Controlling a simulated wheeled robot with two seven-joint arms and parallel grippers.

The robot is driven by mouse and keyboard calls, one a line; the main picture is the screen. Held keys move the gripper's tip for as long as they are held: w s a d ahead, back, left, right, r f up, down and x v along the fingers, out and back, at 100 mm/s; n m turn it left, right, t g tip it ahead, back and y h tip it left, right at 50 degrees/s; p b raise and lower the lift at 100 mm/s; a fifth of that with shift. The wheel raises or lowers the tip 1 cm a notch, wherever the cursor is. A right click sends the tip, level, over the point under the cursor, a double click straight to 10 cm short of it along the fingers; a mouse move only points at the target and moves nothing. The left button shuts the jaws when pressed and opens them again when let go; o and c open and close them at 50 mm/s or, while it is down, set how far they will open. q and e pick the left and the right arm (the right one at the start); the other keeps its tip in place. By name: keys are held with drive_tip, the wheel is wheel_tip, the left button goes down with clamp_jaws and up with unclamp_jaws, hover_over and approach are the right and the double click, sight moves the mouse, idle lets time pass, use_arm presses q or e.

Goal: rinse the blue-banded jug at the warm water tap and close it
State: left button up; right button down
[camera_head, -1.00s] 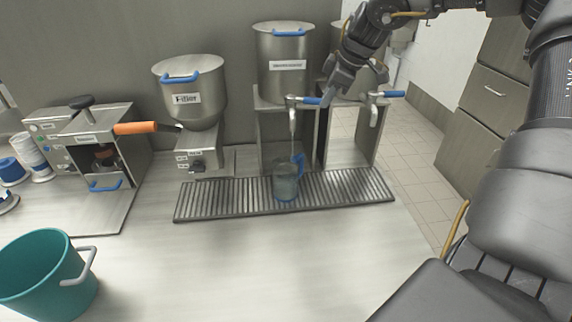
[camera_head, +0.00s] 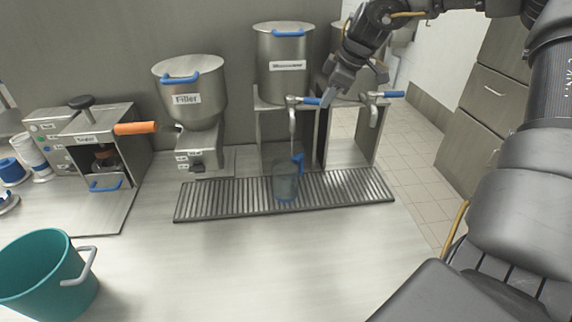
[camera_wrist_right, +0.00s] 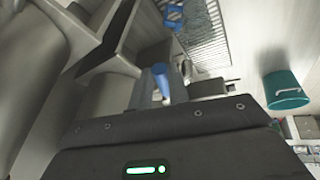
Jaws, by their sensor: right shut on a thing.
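The clear jug (camera_head: 286,183) with blue trim and a blue handle (camera_head: 298,162) stands upright on the drip grate (camera_head: 340,190), below the spout of a tap (camera_head: 292,120). My right gripper (camera_head: 327,99) is shut on the tap's blue lever (camera_head: 312,101), beneath the middle steel tank (camera_head: 283,65). The lever (camera_wrist_right: 160,80) also shows at my fingers in the right wrist view, with the jug's blue part (camera_wrist_right: 173,14) beyond. My left gripper is not in view.
A second tap with a blue lever (camera_head: 394,94) stands close to the right. The filler hopper (camera_head: 200,100) and a sealer machine (camera_head: 98,150) stand to the left. A teal bucket (camera_head: 48,275) is at the front left. The front middle counter is clear.

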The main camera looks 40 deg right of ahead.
drive_tip(key=w+d+n+p, duration=0.1)
drive_tip(key=w+d+n+y+p, duration=0.1)
drive_tip(key=n+p, duration=0.1)
drive_tip(key=shift+g, duration=0.3)
drive_tip(key=shift+w+d+r+n+y+p, duration=0.1)
drive_tip(key=shift+w+d+n+y+p, duration=0.15)
drive_tip(key=shift+n+p, duration=0.25)
drive_tip(key=shift+w+d+n+y+p, duration=0.15)
drive_tip(key=shift+w+n+p, duration=0.15)
drive_tip(key=shift+n+p, duration=0.2)
